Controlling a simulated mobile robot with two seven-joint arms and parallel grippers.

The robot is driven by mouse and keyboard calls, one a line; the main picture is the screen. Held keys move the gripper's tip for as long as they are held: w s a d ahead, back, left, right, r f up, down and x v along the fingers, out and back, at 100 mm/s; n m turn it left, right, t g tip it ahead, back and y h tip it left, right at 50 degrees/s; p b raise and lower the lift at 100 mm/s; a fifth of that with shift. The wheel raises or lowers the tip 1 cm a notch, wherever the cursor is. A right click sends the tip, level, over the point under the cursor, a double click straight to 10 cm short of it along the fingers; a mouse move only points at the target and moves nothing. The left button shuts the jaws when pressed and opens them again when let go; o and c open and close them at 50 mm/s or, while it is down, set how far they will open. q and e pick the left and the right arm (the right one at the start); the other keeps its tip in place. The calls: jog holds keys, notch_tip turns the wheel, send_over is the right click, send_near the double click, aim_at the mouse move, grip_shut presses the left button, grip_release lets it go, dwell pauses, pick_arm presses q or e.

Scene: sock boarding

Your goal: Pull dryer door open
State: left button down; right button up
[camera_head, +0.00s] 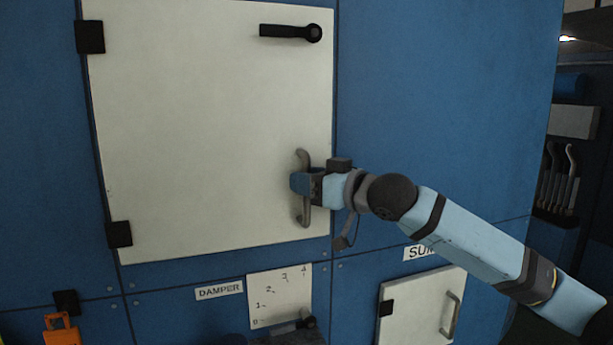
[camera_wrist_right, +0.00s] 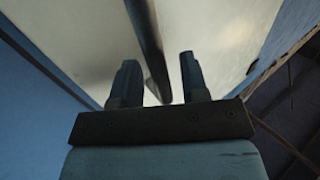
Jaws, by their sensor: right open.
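The dryer door (camera_head: 200,130) is a large white panel set in a blue wall, with two black hinges on its left side. It looks shut. A grey vertical bar handle (camera_head: 304,215) stands near its right edge, and a black lever latch (camera_head: 290,32) lies horizontal at the top right. My right gripper (camera_head: 300,183) is at the middle of the bar handle. In the right wrist view my right gripper (camera_wrist_right: 160,82) is open, with the handle bar (camera_wrist_right: 147,45) between its two fingers. The fingers stand apart from the bar. My left gripper is not in view.
Below the door are a DAMPER label (camera_head: 219,291), a white scale plate (camera_head: 278,293) with a dark lever, and a smaller white door (camera_head: 422,306) with its own handle. An orange tag (camera_head: 61,330) hangs at lower left. Shelves with tools (camera_head: 557,180) stand at right.

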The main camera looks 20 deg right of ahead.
jog(key=shift+w+a, duration=0.2)
jog(key=shift+w, duration=0.05)
grip_shut()
jog(key=shift+s, duration=0.1)
